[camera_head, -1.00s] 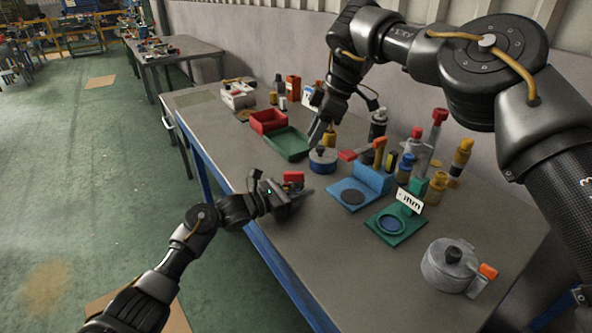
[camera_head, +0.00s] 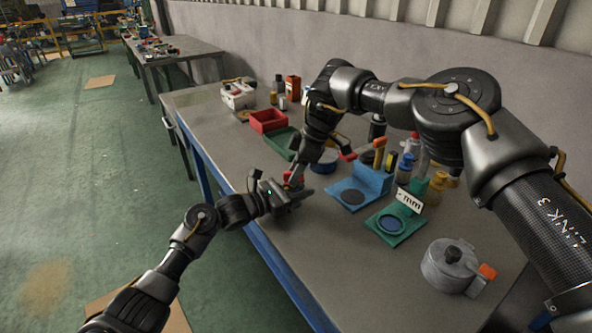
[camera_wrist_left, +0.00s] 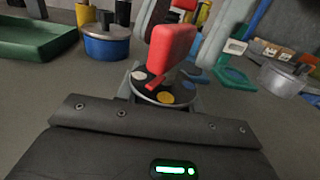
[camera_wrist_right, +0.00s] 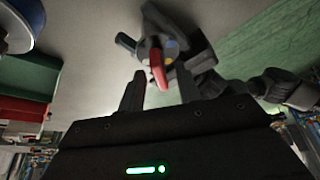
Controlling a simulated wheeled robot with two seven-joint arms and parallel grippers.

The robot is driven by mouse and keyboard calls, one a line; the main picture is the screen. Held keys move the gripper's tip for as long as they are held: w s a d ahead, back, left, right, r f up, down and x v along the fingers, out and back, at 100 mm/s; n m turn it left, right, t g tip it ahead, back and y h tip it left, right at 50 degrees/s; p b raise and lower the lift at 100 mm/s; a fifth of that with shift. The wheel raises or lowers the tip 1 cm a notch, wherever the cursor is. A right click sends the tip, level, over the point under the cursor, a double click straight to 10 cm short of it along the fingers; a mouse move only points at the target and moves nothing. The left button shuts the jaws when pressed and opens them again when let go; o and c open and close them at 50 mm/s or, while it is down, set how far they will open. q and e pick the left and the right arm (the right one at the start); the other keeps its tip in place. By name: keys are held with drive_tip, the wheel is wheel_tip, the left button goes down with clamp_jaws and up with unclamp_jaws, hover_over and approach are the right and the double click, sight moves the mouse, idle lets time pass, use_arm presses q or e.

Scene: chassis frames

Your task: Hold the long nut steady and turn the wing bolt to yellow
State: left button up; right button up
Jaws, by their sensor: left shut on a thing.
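The red wing bolt (camera_wrist_left: 172,48) stands above a dark disc (camera_wrist_left: 150,95) with coloured spots; a yellow spot (camera_wrist_left: 165,97) faces the left wrist camera. My left gripper (camera_head: 292,196) is shut at the front edge of the table, below the wing. The long nut in its jaws is mostly hidden. My right gripper (camera_wrist_right: 160,92) is open. In the right wrist view the red wing (camera_wrist_right: 158,68) shows between and beyond its two fingertips, with a gap on each side. I cannot tell which colour the wing points to.
A blue fixture (camera_head: 362,188) and a green stand (camera_head: 397,226) with a "mm" sign are to the right. A grey round pot (camera_head: 450,266) is nearer. A red bin (camera_head: 268,121), a green tray (camera_head: 280,142) and several bottles stand behind. The table front is bare.

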drive_tip(key=shift+c, duration=0.3)
clamp_jaws()
drive_tip(key=shift+w+f+n+g+h, duration=0.15)
drive_tip(key=shift+n+g, duration=0.25)
drive_tip(key=shift+n, duration=0.7)
drive_tip(key=shift+s+r+n+g+h, duration=0.15)
drive_tip(key=shift+n+g, duration=0.25)
drive_tip(key=shift+n, duration=0.7)
drive_tip(key=shift+w+f, duration=0.1)
drive_tip(key=shift+o, duration=0.3)
unclamp_jaws()
